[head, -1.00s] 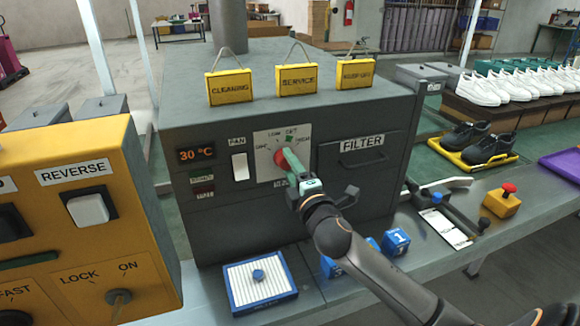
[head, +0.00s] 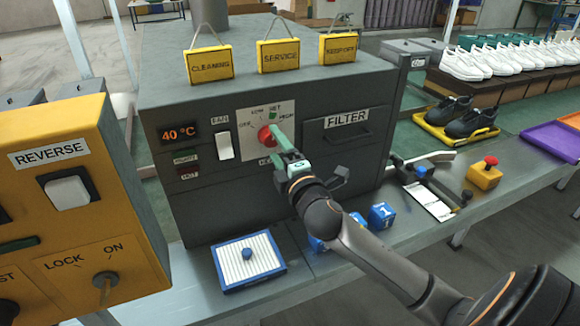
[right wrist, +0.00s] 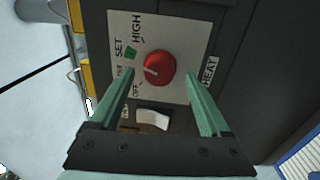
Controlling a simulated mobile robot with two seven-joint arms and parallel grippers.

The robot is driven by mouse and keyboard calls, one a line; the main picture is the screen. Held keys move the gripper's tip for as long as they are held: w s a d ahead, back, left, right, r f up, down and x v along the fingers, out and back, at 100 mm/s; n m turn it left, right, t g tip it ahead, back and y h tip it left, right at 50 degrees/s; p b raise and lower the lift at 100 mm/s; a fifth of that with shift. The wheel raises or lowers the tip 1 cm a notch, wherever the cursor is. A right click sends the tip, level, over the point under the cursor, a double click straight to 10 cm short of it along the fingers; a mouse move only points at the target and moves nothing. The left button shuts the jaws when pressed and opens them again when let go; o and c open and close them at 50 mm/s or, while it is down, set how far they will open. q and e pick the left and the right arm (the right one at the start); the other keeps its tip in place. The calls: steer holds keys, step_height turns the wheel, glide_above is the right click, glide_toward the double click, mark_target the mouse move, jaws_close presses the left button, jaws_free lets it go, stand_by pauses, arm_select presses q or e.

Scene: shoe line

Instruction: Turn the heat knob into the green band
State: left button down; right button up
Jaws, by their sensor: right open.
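The red heat knob (head: 265,137) is on a white dial plate (head: 250,122) on the dark grey machine's front. In the right wrist view the knob (right wrist: 160,66) has a white pointer line aimed left, roughly at LOW. The small green band (right wrist: 130,52) lies near SET, away from the pointer, and also shows in the head view (head: 272,115). My right gripper (right wrist: 158,68) is open, with its green fingers on either side of the knob and gaps visible. In the head view my right gripper (head: 276,134) partly covers the dial. My left gripper is out of view.
The orange display (head: 180,132) reads 40 °C. A white fan switch (head: 224,146) is left of the dial and a filter drawer (head: 345,124) right of it. A yellow control box (head: 75,210) is at left.

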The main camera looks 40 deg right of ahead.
steer(key=b+v, duration=0.1)
steer(key=v, duration=0.9)
steer(key=shift+s, duration=0.4)
steer(key=shift+a, duration=0.1)
